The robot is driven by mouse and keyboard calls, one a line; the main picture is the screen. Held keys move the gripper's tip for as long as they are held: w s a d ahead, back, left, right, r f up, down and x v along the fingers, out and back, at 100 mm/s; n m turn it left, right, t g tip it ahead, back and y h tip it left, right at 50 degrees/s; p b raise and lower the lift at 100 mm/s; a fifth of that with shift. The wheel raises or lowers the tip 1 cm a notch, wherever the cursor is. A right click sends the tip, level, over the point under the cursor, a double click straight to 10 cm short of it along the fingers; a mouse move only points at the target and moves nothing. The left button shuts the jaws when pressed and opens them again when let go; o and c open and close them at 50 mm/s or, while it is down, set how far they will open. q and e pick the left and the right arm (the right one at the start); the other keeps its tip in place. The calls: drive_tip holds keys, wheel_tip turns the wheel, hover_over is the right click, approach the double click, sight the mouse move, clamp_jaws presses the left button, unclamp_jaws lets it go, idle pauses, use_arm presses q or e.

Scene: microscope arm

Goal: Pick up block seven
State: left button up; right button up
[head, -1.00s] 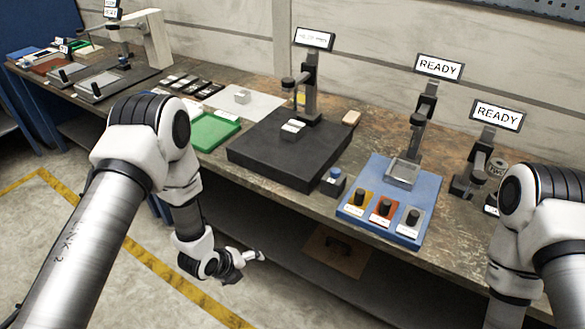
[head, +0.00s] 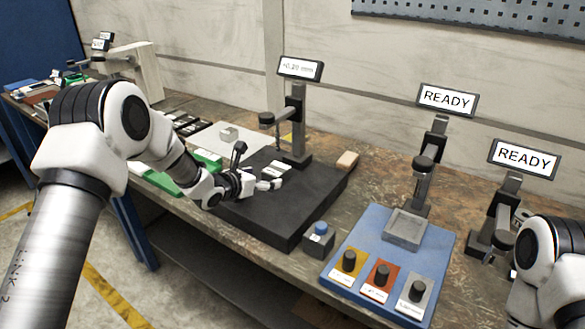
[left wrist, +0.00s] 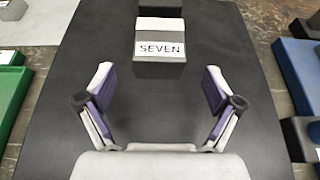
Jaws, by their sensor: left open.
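Block seven (left wrist: 160,50), a small grey block with a white label reading SEVEN, sits on the black base plate of the gauge stand. It also shows in the head view (head: 280,168). My left gripper (left wrist: 158,76) is open and empty over the plate, with its fingers apart and pointing at the block. In the head view my left gripper (head: 266,185) is just in front of block seven. In the wrist view the block lies ahead of the fingertips, not between them. My right gripper is not in view; only part of that arm shows at the lower right.
The black plate (head: 255,216) carries a gauge column (head: 296,125) behind the block. A green tray (head: 160,180) lies left of the plate. A blue-button box (head: 319,240) and a blue panel with knobs (head: 385,232) stand to the right.

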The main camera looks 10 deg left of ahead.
sight(276, 169)
use_arm(q)
drive_tip(key=shift+w+r, duration=0.1)
drive_tip(key=shift+w, duration=0.3)
drive_tip(key=shift+w+d+p, duration=0.2)
drive_tip(key=shift+w+p, duration=0.2)
drive_tip(key=x, duration=0.2)
drive_tip(key=p+x, duration=0.1)
drive_tip(key=x, duration=0.2)
drive_tip(key=shift+w+d+r+p, duration=0.2)
drive_tip(key=shift+w+p, duration=0.1)
drive_tip(key=shift+w, duration=0.1)
drive_tip(key=shift+s+a, duration=0.1)
drive_tip(key=shift+s, duration=0.05)
drive_tip(key=shift+c, duration=1)
clamp_jaws()
drive_tip(key=shift+r, duration=0.15)
